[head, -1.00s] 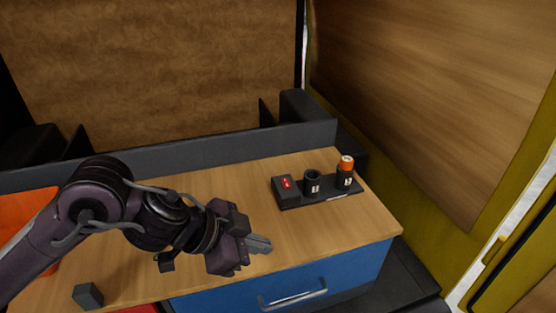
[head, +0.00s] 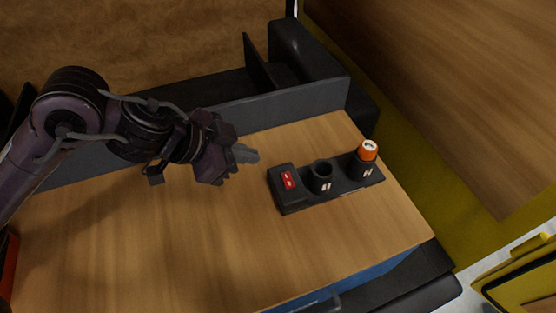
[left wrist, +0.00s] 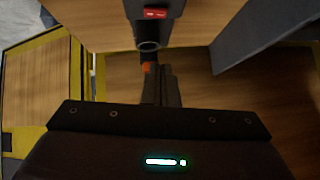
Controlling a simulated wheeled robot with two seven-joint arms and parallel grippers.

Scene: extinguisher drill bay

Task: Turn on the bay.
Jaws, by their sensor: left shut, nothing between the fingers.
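A dark panel (head: 299,204) lies on the wooden desk top. At its left end is a block with a red switch (head: 288,180). In its middle is an empty dark round socket (head: 322,175). At its right end an orange-topped cylinder (head: 368,152) stands upright in a second holder. My left gripper (head: 254,156) is shut and empty, above the desk just left of the red switch, apart from it. In the left wrist view the red switch (left wrist: 155,14) and socket (left wrist: 148,46) show beyond the fingers (left wrist: 161,85); the orange top is partly hidden. My right gripper is out of view.
The wooden desk (head: 150,250) is clear in front of the panel. A grey upright board (head: 285,105) runs along its back edge, with a dark box (head: 310,55) behind. A blue drawer front (head: 375,268) with a handle is below the front edge.

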